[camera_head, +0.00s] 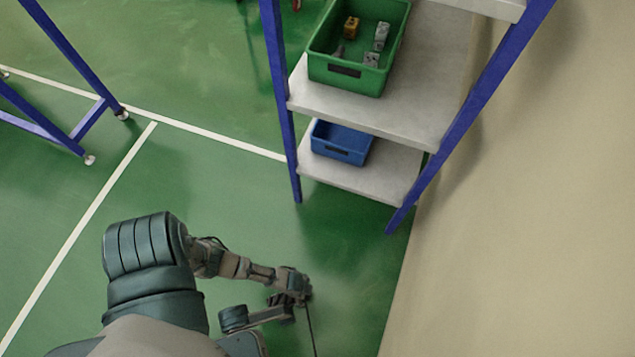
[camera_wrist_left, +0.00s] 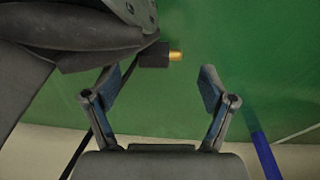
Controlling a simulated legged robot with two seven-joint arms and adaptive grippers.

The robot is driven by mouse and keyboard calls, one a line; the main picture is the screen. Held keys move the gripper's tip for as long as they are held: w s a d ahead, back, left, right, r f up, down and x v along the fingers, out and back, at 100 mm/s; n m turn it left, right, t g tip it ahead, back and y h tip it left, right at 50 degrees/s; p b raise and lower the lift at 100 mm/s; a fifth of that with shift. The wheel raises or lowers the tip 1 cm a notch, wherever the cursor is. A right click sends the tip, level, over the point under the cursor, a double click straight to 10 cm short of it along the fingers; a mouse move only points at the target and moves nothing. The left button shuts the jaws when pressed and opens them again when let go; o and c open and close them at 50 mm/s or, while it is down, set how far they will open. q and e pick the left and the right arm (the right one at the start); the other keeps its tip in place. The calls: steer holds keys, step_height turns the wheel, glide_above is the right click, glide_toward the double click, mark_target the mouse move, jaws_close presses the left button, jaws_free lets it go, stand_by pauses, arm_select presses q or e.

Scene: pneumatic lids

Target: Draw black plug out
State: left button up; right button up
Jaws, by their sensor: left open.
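The black plug (camera_wrist_left: 153,55) with a brass tip shows in the left wrist view, its tip pointing right. It lies beyond my left gripper's fingertips, against or just in front of a dark grey shape at the upper left. I cannot tell whether that shape touches it. My left gripper (camera_wrist_left: 160,82) is open, with nothing between its fingers. In the head view my left gripper (camera_head: 294,288) is small and partly hidden by arm parts, and I cannot make out the plug there. A thin black cable (camera_wrist_left: 96,143) passes behind the left finger.
A blue-framed shelf (camera_head: 380,121) stands ahead, with a green bin (camera_head: 345,72) of small parts and a blue bin (camera_head: 341,143) below. A beige wall (camera_head: 535,220) closes the right side. Another blue frame (camera_head: 75,60) stands at the left. Green floor between is clear.

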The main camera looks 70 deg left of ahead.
arm_select(q)
step_height(320, 180, down, 3)
steer(key=shift+b, duration=0.65)
steer(key=shift+w+d+f+b, duration=0.1)
steer(key=shift+w+f+b, duration=0.2)
steer(key=shift+f, duration=0.05)
steer(key=c, duration=1.2)
